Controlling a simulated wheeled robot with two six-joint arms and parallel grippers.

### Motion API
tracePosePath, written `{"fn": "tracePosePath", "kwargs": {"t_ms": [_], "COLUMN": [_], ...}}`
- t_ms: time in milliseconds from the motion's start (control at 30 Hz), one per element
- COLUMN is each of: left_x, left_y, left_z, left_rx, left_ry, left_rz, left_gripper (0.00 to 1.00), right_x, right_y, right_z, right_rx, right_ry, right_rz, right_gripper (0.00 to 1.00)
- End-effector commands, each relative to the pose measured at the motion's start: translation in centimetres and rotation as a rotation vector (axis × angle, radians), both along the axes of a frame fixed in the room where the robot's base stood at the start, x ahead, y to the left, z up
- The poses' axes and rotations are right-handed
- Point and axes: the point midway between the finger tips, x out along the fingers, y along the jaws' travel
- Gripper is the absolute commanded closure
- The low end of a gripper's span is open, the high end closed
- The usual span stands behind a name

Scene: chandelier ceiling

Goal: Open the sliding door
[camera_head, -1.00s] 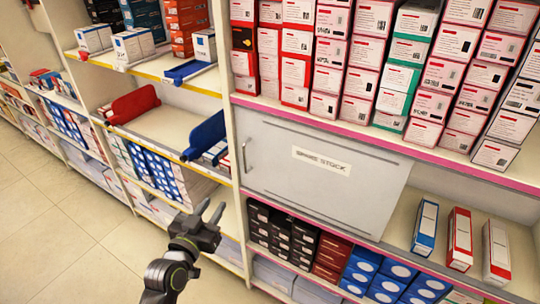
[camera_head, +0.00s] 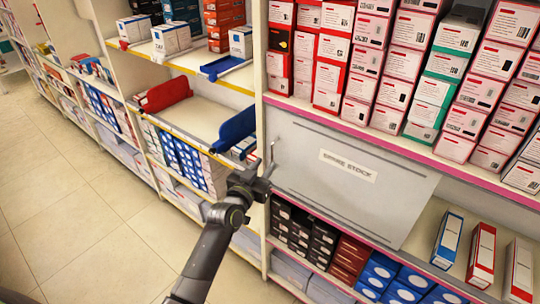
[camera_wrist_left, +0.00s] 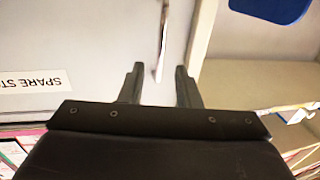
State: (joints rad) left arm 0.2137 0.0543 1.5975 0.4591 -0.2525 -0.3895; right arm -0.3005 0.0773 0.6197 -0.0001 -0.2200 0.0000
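The sliding door (camera_head: 325,195) is a pale grey panel labelled SPARE STOCK, covering the left part of a shelf compartment; the right part is uncovered. Its upright metal bar handle (camera_head: 271,158) is at the door's left edge. My left gripper (camera_head: 263,174) is at the handle and hides its lower part. In the left wrist view, the gripper (camera_wrist_left: 160,70) is open, and the handle (camera_wrist_left: 163,40) shows between its two fingers, with no clear contact with either. The door (camera_wrist_left: 80,50) fills the left of that view. My right gripper is not in view.
Uncovered boxes (camera_head: 482,255) stand right of the door. Stacked medicine boxes (camera_head: 395,90) fill the shelf above, and dark and blue boxes (camera_head: 380,272) the shelf below. A blue divider (camera_head: 234,130) sticks out from the left shelf near my arm. Floor (camera_head: 100,220) at left is clear.

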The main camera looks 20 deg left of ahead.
Motion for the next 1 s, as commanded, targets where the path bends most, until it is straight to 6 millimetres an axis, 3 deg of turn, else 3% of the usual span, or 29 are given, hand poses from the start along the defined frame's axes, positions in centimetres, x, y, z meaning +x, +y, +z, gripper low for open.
{"fn": "tracePosePath", "kwargs": {"t_ms": [300,767,1000], "left_x": [3.9,4.8,4.7], "left_y": [-0.6,-0.7,-0.7], "left_z": [0.0,0.0,0.0], "left_rx": [0.001,0.001,0.001], "left_ry": [0.000,0.000,0.000], "left_rz": [0.000,0.001,0.001], "left_gripper": [0.70,0.70,0.99], "right_x": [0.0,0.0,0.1], "right_y": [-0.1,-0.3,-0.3], "right_z": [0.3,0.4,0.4], "right_rx": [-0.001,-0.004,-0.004], "right_ry": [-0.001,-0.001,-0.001], "right_rz": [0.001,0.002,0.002], "right_gripper": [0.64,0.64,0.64]}}
